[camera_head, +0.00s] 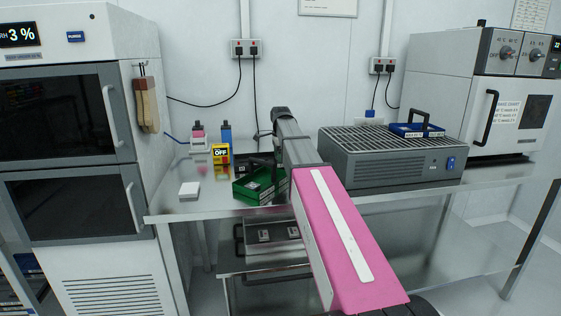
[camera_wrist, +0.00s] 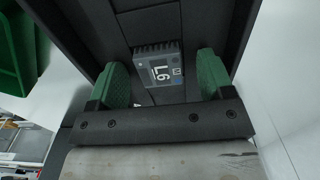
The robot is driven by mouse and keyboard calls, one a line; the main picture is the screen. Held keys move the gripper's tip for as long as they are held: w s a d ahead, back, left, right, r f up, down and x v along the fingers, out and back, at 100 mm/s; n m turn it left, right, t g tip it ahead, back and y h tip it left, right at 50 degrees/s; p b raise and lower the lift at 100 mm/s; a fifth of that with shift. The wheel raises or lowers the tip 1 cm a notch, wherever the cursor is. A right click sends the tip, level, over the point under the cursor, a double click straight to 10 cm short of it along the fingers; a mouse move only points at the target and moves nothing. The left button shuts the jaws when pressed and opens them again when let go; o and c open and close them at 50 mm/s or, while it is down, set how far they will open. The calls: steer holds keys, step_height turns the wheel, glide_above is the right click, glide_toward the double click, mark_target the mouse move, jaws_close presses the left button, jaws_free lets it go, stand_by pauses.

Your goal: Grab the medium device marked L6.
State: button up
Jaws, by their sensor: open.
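The device marked L6 (camera_wrist: 157,66), a small grey block with a ribbed edge and a white label, lies in a black tray (camera_wrist: 242,28) in the wrist view. My gripper (camera_wrist: 162,80) is open, its green-padded fingers on either side of the device. A gap shows between the device and each finger; I cannot tell how far the fingertips reach down beside it. In the head view my arm covers the spot, and neither the L6 device nor my fingertips can be made out there.
A green crate (camera_head: 250,190) stands on the steel bench (camera_head: 222,207); a green box wall (camera_wrist: 15,50) also shows at the wrist view's left. A grey grilled unit (camera_head: 395,168) stands right of my arm. A white block (camera_head: 189,190) and a yellow box (camera_head: 221,153) stand left.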

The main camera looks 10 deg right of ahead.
steer(key=shift+f, duration=0.1)
steer(key=c, duration=1)
